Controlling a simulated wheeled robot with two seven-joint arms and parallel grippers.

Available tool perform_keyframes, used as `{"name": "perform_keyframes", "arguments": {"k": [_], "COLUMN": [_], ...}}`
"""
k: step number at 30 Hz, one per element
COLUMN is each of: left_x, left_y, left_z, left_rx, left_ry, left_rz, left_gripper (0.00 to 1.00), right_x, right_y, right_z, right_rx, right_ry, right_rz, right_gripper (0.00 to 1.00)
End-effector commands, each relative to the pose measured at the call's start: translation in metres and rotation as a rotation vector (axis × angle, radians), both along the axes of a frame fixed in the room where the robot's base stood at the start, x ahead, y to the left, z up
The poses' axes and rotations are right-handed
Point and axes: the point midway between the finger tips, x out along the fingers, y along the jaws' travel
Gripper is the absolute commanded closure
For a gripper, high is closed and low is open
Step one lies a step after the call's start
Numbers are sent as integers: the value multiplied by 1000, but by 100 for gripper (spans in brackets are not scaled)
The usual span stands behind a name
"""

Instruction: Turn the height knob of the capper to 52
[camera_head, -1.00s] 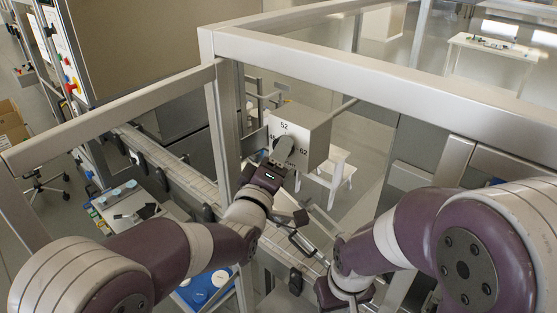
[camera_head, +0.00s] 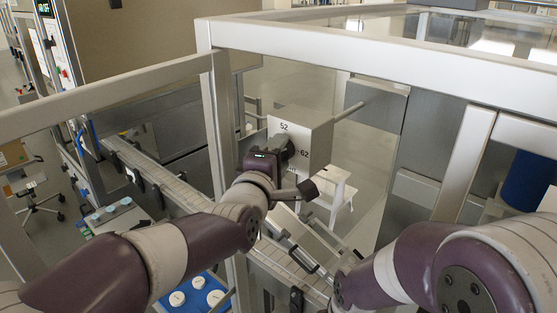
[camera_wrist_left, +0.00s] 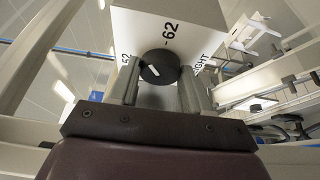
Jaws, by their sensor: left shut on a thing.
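The capper's height control is a pale box (camera_head: 318,145) with 52 and 62 printed on its front around the knob. In the left wrist view the dark round knob (camera_wrist_left: 158,67) sits between my finger tips, with a short white mark on its face. The printed 62 (camera_wrist_left: 173,34) is above it, the 52 is at its left and the word HEIGHT, partly hidden, at its right. My left gripper (camera_head: 277,152) is shut on the knob and hides most of it in the head view. My right arm (camera_head: 425,265) enters from the right; its gripper is out of view.
Metal frame posts (camera_head: 221,130) and a top rail (camera_head: 380,60) enclose the area close around my left arm. A conveyor (camera_head: 165,180) runs behind the left forearm. A white stool (camera_head: 335,190) stands behind the box.

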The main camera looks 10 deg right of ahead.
Motion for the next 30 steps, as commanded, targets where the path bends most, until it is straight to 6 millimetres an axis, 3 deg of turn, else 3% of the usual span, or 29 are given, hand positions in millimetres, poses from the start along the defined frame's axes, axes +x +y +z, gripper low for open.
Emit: {"name": "perform_keyframes", "arguments": {"k": [10, 11, 12, 13, 23, 26, 30], "left_x": [0, 0, 0, 0, -2, -13, -42], "left_y": [0, 0, 0, 0, 1, 7, 23], "left_z": [-2, -2, -2, -1, -1, -4, -7], "left_rx": [2, 2, 2, 2, -1, -2, -3], "left_ry": [5, 5, 5, 5, 2, 1, -1], "left_rz": [0, 0, 0, 0, 0, -1, -2], "left_gripper": [82, 46, 33, 26, 26, 26, 26], "right_x": [0, 0, 0, 0, 0, 0, 0], "right_y": [0, 0, 0, 0, 0, 0, 0], "right_z": [0, 0, 0, 0, -3, -13, -36], "right_rx": [0, 0, 0, 0, 0, 0, 0], "right_ry": [0, 0, 0, 0, 0, 0, 0], "right_rz": [0, 0, 0, 0, 0, 0, 0], "right_gripper": [57, 57, 57, 57, 57, 57, 57]}}
